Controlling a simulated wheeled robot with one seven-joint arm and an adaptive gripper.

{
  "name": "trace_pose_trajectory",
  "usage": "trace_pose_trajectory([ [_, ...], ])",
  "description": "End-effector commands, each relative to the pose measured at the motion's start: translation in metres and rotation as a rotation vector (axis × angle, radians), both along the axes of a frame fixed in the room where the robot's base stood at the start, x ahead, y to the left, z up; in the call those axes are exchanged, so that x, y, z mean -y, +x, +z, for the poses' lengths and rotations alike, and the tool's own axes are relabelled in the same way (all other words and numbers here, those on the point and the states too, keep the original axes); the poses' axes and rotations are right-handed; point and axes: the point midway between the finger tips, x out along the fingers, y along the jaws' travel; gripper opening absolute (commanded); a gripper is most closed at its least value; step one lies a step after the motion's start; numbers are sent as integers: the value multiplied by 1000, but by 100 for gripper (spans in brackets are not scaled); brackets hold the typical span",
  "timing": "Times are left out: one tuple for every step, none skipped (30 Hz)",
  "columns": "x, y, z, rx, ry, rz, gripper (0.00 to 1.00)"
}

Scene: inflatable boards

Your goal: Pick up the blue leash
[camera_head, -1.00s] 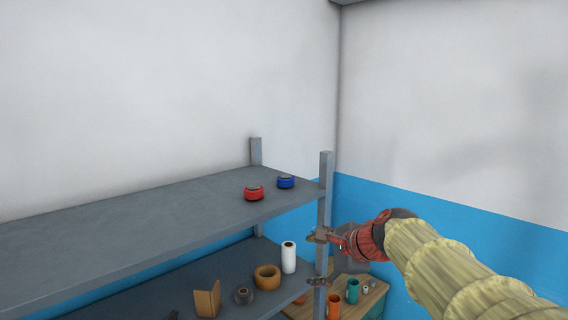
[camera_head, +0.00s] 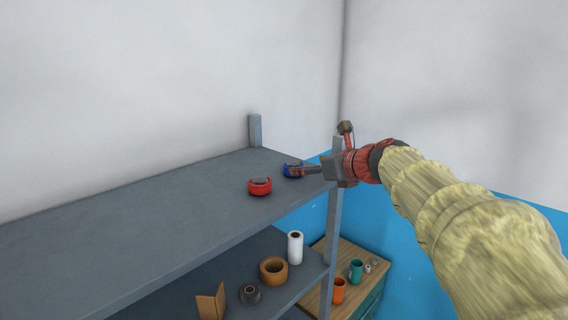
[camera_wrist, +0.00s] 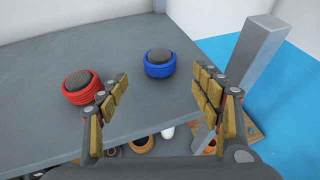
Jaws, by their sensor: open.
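The blue leash (camera_head: 291,169) is a small coiled ring with a dark centre on the top shelf, near its right end. In the wrist view the blue leash (camera_wrist: 160,64) lies ahead of my gripper (camera_wrist: 165,105), between the lines of the two fingers and beyond their tips. My gripper (camera_head: 318,170) is open and empty, and reaches over the shelf's right end from the right. In the head view a finger partly overlaps the leash; I see no contact in the wrist view.
A similar red coil (camera_head: 260,187) sits left of the blue one, close to my left finger in the wrist view. A grey shelf post (camera_wrist: 251,62) stands at the right. The lower shelf (camera_head: 228,272) holds a white roll and several items. The top shelf's left is clear.

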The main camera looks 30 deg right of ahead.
Motion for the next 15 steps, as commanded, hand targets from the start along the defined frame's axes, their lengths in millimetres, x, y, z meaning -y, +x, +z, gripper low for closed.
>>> trace_pose_trajectory([
  [0,0,0,0,2,-1,65],
  [0,1,0,0,3,-1,65],
  [0,3,-1,0,4,-2,65],
  [0,6,-2,0,4,-2,65],
  [0,8,-3,0,5,-1,65],
  [-1,13,-5,-1,5,0,65],
  [-1,16,-7,-1,6,1,65],
  [-1,19,-8,-1,6,1,65],
  [-1,22,-9,-1,5,0,65],
  [-1,24,-10,-1,5,-1,65],
  [-1,26,-10,-1,5,-1,65],
  [-1,28,-11,-1,4,-1,65],
  [-1,30,-12,-1,4,-1,65],
  [-1,33,-13,-2,4,0,65],
  [-2,37,-14,-3,4,2,65],
])
